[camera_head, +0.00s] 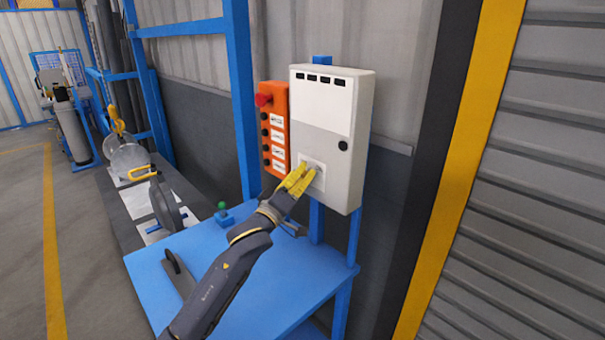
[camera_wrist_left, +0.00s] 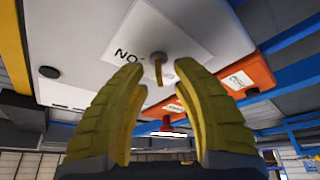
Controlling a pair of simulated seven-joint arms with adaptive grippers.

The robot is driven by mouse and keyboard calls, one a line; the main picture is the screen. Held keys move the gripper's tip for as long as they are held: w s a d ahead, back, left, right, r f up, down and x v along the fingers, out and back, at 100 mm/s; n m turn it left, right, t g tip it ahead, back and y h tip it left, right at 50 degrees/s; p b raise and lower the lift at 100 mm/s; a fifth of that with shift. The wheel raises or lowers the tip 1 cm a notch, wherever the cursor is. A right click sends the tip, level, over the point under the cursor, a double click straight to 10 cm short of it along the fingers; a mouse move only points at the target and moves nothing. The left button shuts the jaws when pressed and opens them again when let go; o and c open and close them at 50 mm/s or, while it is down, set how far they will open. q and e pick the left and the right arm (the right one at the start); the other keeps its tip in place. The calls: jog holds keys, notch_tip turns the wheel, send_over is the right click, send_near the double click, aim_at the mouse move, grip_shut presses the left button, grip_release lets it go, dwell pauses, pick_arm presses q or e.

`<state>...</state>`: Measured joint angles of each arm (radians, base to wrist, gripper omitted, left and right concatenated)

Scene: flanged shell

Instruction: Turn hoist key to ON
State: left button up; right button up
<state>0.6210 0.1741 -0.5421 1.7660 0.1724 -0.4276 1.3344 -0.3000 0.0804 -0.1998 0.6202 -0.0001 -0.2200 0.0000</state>
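The hoist key (camera_wrist_left: 158,70) stands out from a white label plate (camera_wrist_left: 187,35) on the underside-looking face of the white control box in the left wrist view. Letters beside it read "NO", seen turned round. In the head view the white control box (camera_head: 322,105) hangs on a blue post, and the label plate (camera_head: 318,168) is low on its front, partly covered by my fingers. My left gripper (camera_head: 304,178) is at this plate with yellow fingers. In the left wrist view its fingers (camera_wrist_left: 160,69) are spread, one on each side of the key, with gaps showing. My right gripper is not in view.
An orange button panel (camera_head: 273,130) with a red knob (camera_head: 264,99) adjoins the box on the left. A blue table (camera_head: 225,262) stands below, with a green-topped button (camera_head: 222,207). A yellow-edged shutter is on the right. Open floor lies at the left.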

pick_arm(q)
jog(key=shift+w+d+r, duration=0.1)
jog(key=shift+w+d, duration=0.1)
jog(key=shift+w, duration=0.15)
jog(key=shift+o, duration=0.4)
grip_shut()
